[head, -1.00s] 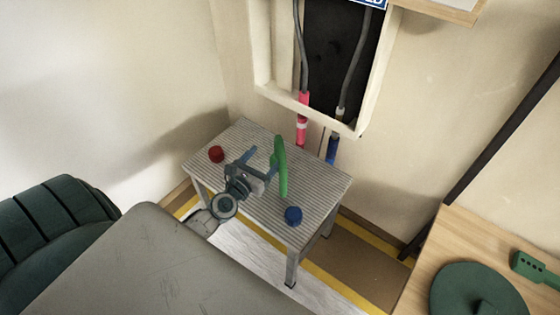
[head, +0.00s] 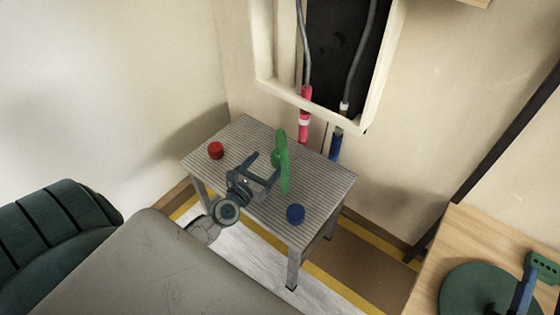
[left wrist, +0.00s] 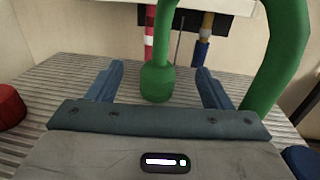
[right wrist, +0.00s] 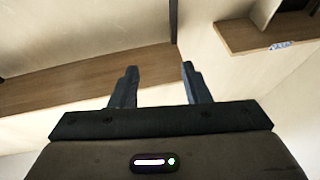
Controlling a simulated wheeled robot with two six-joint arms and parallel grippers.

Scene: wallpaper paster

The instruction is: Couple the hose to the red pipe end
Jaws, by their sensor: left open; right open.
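The green hose (head: 283,165) arches above the ribbed table. In the left wrist view its thick end (left wrist: 157,83) shows between and beyond my left fingers, with no contact visible. My left gripper (head: 263,165) is open beside the hose, on its left in the head view. The red pipe end (head: 304,126), with a white band, hangs below the wall opening behind the table; it also shows in the left wrist view (left wrist: 149,48), partly behind the hose. My right gripper (right wrist: 158,78) is open and empty; part of it shows at the head view's lower right edge.
A blue pipe end (head: 336,145) hangs right of the red one. A red cap (head: 216,150) and a blue cap (head: 295,213) sit on the table (head: 325,185). A wooden surface (head: 455,235) with a green disc (head: 470,290) is at right.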

